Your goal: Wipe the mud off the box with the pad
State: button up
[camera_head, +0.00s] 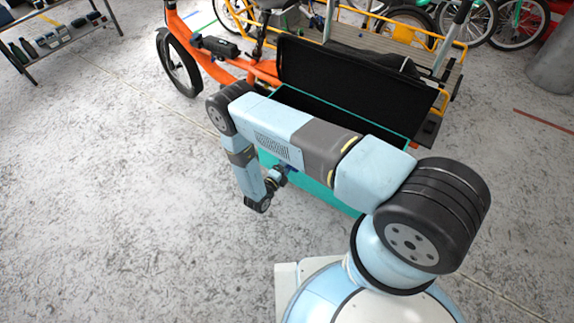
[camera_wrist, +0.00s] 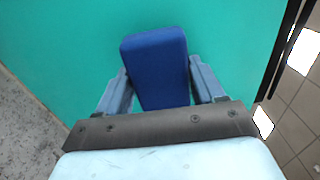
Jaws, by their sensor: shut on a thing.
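The teal cargo box (camera_head: 318,188) sits on the cargo bike, in front of my body, with its black lid raised at the back. My arm hides part of its near wall. My gripper (camera_head: 287,170) is beside that wall. In the wrist view, my gripper (camera_wrist: 158,82) is shut on a dark blue pad (camera_wrist: 155,58), one finger on each side. The pad stands out beyond the fingers, in front of the teal box wall (camera_wrist: 65,35). I cannot tell whether the pad touches the wall. No mud shows on the visible parts of the wall.
The orange bike frame (camera_head: 190,36) and its front wheel (camera_head: 181,64) stand behind and left of the box. Several more bikes are at the back. A shelf (camera_head: 62,40) with small items is at the far left. A grey post (camera_head: 553,62) stands at right. The left floor is clear.

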jog(key=shift+x, duration=1)
dwell(0.3)
jog(key=shift+s+d, duration=1.05)
jog(key=shift+d, duration=0.25)
jog(key=shift+s+d, duration=0.5)
jog(key=shift+d, duration=0.35)
jog(key=shift+s+d, duration=0.5)
jog(key=shift+d, duration=0.4)
jog(key=shift+c, duration=0.3)
jog(key=shift+s+d, duration=1.9)
jog(key=shift+d, duration=0.3)
jog(key=shift+w, duration=0.1)
